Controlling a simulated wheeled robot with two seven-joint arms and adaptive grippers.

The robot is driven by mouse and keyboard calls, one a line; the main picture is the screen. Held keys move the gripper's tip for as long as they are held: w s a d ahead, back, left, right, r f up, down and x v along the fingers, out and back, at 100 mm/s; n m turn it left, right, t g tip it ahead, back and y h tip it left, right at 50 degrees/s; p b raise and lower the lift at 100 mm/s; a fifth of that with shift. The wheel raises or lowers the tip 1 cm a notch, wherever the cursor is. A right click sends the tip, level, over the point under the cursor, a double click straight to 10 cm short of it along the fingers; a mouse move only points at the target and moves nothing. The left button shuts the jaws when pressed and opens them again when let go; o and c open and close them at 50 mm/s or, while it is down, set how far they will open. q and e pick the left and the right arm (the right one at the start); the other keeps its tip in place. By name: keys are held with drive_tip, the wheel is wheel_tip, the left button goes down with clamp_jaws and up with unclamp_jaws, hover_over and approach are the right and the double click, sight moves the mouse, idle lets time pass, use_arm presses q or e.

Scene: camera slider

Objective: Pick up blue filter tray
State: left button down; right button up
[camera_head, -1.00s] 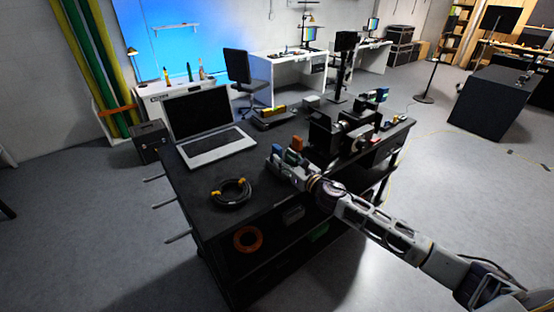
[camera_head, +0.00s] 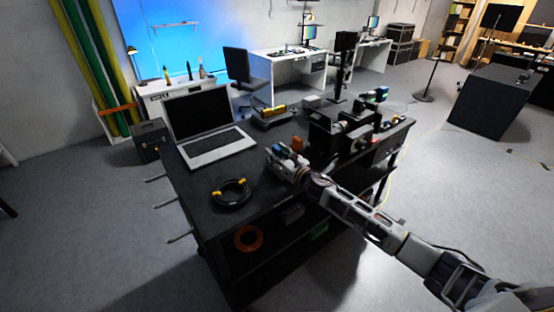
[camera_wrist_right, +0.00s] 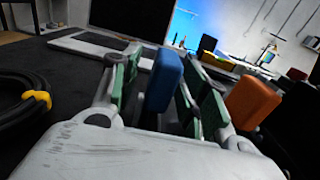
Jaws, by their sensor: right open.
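The blue filter tray (camera_wrist_right: 163,80) stands upright between the two green-padded fingers of my right gripper (camera_wrist_right: 160,62) in the wrist view. The fingers are open, with a visible gap on the tray's right side; the gap on its left is narrow. My left gripper is not in view.
An orange block (camera_wrist_right: 252,102) stands just right of the right finger. Black camera gear (camera_head: 325,135) is right of the gripper. A laptop (camera_head: 212,150) and a coiled black cable (camera_head: 231,193) lie to the left. The cart top between them is clear.

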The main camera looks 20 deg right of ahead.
idle(0.4)
clamp_jaws()
drive_tip(key=shift+r, duration=0.1)
drive_tip(key=shift+r+p, duration=0.8)
drive_tip(key=shift+r, duration=4.1)
drive_tip(key=shift+s, duration=0.1)
